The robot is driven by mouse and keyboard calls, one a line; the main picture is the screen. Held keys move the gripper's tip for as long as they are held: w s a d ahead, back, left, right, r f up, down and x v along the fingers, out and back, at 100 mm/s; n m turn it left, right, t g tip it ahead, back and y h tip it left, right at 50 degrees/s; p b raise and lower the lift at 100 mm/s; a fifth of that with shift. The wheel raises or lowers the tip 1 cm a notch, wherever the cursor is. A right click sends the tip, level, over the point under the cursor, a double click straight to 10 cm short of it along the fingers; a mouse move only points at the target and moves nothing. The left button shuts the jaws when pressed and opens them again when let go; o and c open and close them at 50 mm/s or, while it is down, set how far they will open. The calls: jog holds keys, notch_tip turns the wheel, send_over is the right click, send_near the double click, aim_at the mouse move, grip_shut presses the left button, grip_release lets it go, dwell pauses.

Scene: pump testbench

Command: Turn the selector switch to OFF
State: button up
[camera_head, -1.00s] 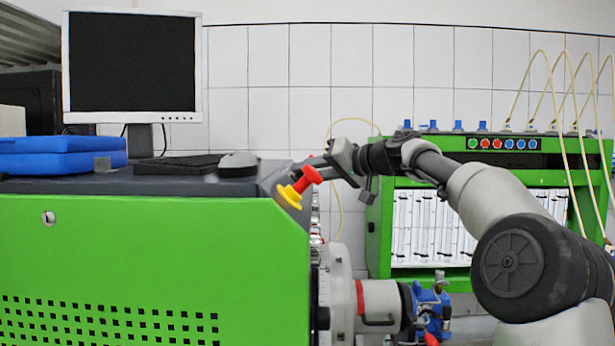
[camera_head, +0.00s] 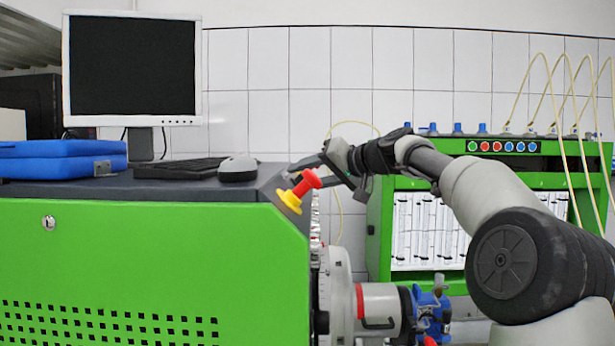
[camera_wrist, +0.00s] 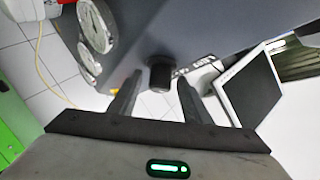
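A black knob (camera_wrist: 160,73), which looks like the selector switch, stands out from a dark grey panel (camera_wrist: 215,35) in the wrist view. My gripper (camera_wrist: 157,88) is open, with one finger to each side of the knob's lower end. The fingers show gaps to the knob, and I cannot tell whether the tips overlap it in depth. The knob's pointer and labels cannot be read. In the head view my gripper (camera_head: 303,168) is at the console's right end, behind the red and yellow emergency stop (camera_head: 299,190); the knob is hidden there.
Round gauges (camera_wrist: 97,26) sit on the panel left of the knob in the wrist view. A keyboard (camera_head: 180,168), mouse (camera_head: 238,168) and monitor (camera_head: 132,68) stand on the green console (camera_head: 150,250). A green rack (camera_head: 378,235) with hoses stands behind my arm.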

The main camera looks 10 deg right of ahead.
jog(key=shift+s+d, duration=0.3)
jog(key=shift+d, duration=0.05)
jog(key=b+v, duration=0.3)
jog(key=v, duration=1.3)
jog(key=shift+s+d+b, duration=0.15)
jog(key=shift+s+b, duration=0.05)
jog(key=shift+b, duration=0.2)
jog(key=shift+r, duration=0.1)
